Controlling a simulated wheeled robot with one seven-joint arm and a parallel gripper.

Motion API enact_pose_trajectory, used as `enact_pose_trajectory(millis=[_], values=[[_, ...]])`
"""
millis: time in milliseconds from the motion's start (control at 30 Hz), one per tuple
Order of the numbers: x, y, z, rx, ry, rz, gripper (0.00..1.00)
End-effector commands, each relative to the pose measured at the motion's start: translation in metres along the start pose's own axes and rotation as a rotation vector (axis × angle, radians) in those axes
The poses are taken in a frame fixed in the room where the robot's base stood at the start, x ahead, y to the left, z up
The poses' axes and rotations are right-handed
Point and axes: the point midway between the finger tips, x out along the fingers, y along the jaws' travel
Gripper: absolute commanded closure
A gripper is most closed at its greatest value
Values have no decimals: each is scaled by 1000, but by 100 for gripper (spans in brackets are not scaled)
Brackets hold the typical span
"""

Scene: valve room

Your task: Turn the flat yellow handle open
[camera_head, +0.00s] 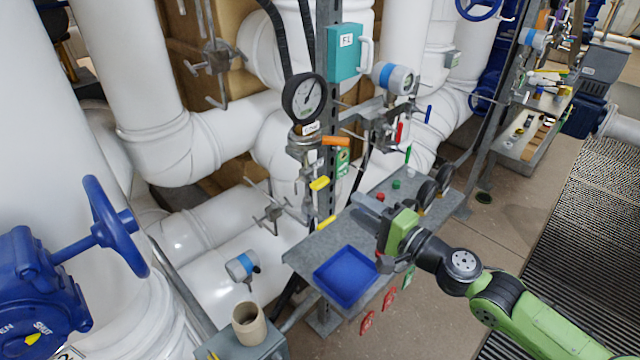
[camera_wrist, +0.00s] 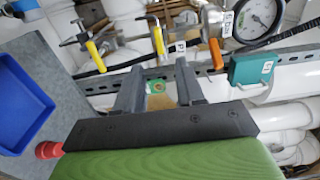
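Two yellow handles show on the small valves by the steel post. The upper yellow handle (camera_head: 319,183) is stubby and near level; the lower yellow handle (camera_head: 326,222) slants. In the wrist view, one yellow handle (camera_wrist: 158,41) lies beyond my fingertips and another yellow handle (camera_wrist: 96,56) lies to its left. I cannot tell for sure which one is the flat one. My gripper (camera_wrist: 158,68) is open and empty, its two fingers apart. In the head view my gripper (camera_head: 366,208) hovers over the grey bench, right of both handles and apart from them.
An orange handle (camera_head: 335,141) and a pressure gauge (camera_head: 304,99) sit above the handles. A teal box (camera_head: 345,52) hangs on the post. A blue tray (camera_head: 346,276) lies on the bench (camera_head: 305,254). A blue handwheel (camera_head: 115,226) stands at left.

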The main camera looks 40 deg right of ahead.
Motion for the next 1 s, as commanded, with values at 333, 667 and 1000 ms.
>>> enact_pose_trajectory(millis=[333,667,1000], values=[[89,2,2,0,-6,0,62],[121,1,1,1,0,2,62],[121,1,1,1,-1,2,88]])
